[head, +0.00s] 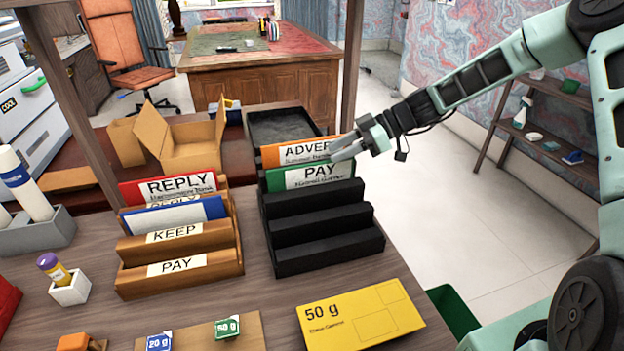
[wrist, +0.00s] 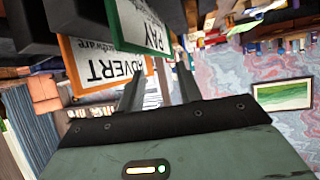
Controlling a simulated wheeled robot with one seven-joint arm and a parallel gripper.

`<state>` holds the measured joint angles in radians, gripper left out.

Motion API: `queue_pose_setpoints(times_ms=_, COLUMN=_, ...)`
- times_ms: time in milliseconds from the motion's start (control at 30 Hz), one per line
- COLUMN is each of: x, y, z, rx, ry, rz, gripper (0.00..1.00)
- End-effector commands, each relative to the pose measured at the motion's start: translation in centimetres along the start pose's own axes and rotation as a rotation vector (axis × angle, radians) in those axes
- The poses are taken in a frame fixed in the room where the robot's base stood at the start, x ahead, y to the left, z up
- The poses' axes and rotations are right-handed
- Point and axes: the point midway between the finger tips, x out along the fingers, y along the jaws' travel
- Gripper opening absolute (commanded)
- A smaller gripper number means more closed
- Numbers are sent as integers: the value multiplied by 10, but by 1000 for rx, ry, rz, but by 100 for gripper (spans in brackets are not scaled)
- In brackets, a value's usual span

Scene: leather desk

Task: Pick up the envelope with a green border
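The envelope with a green border (head: 310,175) is marked PAY and stands in the black stepped rack (head: 325,235), in front of an orange-bordered ADVERT envelope (head: 300,151). My gripper (head: 345,150) is at the upper right end of these envelopes. In the wrist view, the picture is turned over. There the two fingers (wrist: 160,72) are apart, and the green-bordered envelope (wrist: 143,35) reaches close to or between them. The orange-bordered envelope (wrist: 88,65) is beside it. I cannot tell whether a finger touches either envelope.
A wooden rack (head: 180,255) with red, blue, KEEP and PAY pieces stands left. Behind are an open cardboard box (head: 185,140) and a black tray (head: 285,128). A yellow 50 g envelope (head: 360,317) lies in front. A shelf post (head: 350,65) rises behind my gripper.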

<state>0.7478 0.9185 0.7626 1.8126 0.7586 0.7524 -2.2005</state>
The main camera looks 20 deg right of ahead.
Motion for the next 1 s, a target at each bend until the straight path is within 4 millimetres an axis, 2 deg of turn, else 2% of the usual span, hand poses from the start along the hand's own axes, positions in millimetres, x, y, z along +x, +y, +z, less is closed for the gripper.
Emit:
queue_pose_setpoints(times_ms=167, x=13, y=0, z=-1, rx=1, ry=1, rz=-3, gripper=35)
queue_pose_setpoints(times_ms=433, x=50, y=1, z=0, rx=-1, ry=2, rz=-1, gripper=35)
queue_pose_setpoints(times_ms=733, x=55, y=1, z=2, rx=0, ry=1, rz=2, gripper=35)
queue_pose_setpoints(times_ms=767, x=55, y=1, z=2, rx=0, ry=1, rz=2, gripper=30)
queue_pose_setpoints(times_ms=867, x=55, y=1, z=2, rx=0, ry=1, rz=1, gripper=2)
queue_pose_setpoints(times_ms=1000, x=55, y=1, z=2, rx=0, ry=1, rz=2, gripper=0)
